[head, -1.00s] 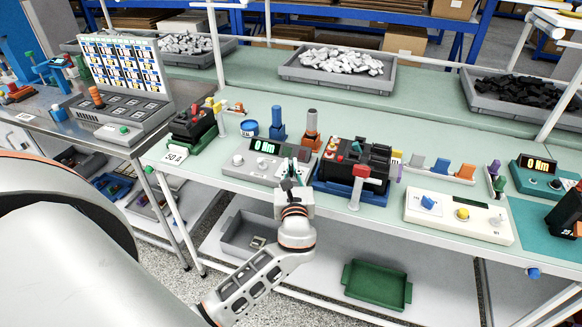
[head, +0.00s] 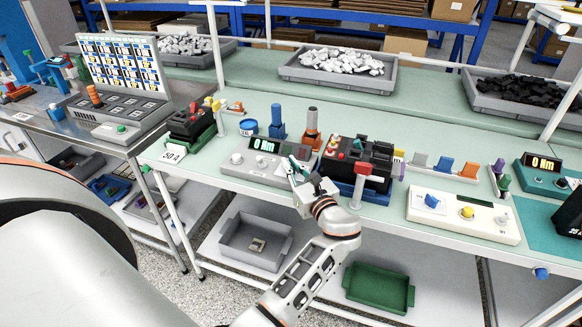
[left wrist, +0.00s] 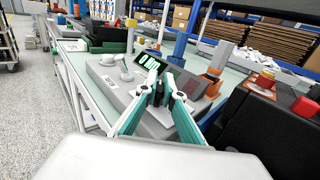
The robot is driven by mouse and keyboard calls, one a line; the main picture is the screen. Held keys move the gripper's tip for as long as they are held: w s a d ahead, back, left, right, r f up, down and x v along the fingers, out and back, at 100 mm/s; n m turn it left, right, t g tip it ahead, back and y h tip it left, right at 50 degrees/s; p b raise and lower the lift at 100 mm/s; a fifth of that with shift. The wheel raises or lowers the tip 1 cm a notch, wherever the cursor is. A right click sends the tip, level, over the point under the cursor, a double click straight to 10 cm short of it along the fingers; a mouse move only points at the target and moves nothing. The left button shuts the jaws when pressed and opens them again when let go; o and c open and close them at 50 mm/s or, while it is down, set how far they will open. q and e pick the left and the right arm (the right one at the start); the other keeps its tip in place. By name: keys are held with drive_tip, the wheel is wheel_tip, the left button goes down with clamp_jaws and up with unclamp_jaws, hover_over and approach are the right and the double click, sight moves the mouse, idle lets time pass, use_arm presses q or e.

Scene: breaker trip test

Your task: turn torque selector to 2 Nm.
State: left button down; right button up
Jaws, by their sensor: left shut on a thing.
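My left gripper (head: 295,167) is over the right part of the box. It is shut on the torque selector, which its fingers mostly hide. The left wrist view shows the fingertips (left wrist: 163,97) close together just in front of the display (left wrist: 150,66). The selector's pointer and scale cannot be read. My right gripper is not in view.
A black breaker on a blue base (head: 355,165) stands close to the right of my left gripper, with a red-topped lever (head: 361,172) in front. Blue (head: 278,122) and orange (head: 311,125) holders stand behind the box. A white box (head: 463,215) stands further right.

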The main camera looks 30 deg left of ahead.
use_arm(q)
drive_tip(key=c, duration=2.2)
unclamp_jaws()
drive_tip(key=shift+o, duration=0.2)
wheel_tip(320, 180, up, 10)
drive_tip(key=shift+r, duration=0.1)
drive_tip(key=shift+s, duration=0.1)
